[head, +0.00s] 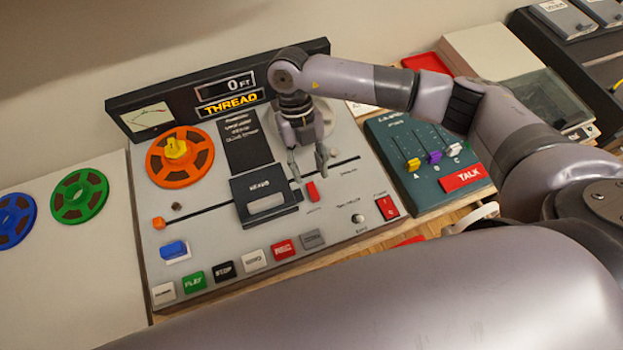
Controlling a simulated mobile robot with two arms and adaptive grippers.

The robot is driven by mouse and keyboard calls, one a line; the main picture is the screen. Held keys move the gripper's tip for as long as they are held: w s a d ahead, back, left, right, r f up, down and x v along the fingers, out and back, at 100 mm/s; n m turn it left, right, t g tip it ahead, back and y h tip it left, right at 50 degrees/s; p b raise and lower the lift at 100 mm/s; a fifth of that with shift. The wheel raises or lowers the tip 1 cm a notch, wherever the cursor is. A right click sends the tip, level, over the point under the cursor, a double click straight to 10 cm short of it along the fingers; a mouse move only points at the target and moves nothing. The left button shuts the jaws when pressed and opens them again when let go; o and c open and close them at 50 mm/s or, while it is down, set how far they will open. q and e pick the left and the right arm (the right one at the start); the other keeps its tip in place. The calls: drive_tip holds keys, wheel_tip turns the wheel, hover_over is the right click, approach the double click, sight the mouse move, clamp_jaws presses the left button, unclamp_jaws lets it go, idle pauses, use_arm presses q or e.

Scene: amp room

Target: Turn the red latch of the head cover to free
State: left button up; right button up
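The black head cover (261,203), lettered and with a pale window, lies on the grey tape deck's panel. A small red latch (312,191) sits on the panel just right of the cover. My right gripper (308,170) points down above and behind the latch, its two fingers spread apart and nothing between them. The fingertips are close to the latch, and I cannot tell whether one touches it. My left gripper is not in view.
An orange reel (159,165) sits on the deck's left side. Several buttons, including a red REC button (283,249), line the front. A mixer (425,155) with a red TALK button stands right. Green (79,196) and blue reels lie left.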

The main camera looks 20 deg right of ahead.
drive_tip(key=v, duration=0.6)
drive_tip(key=shift+r, duration=0.2)
drive_tip(key=shift+w, duration=0.1)
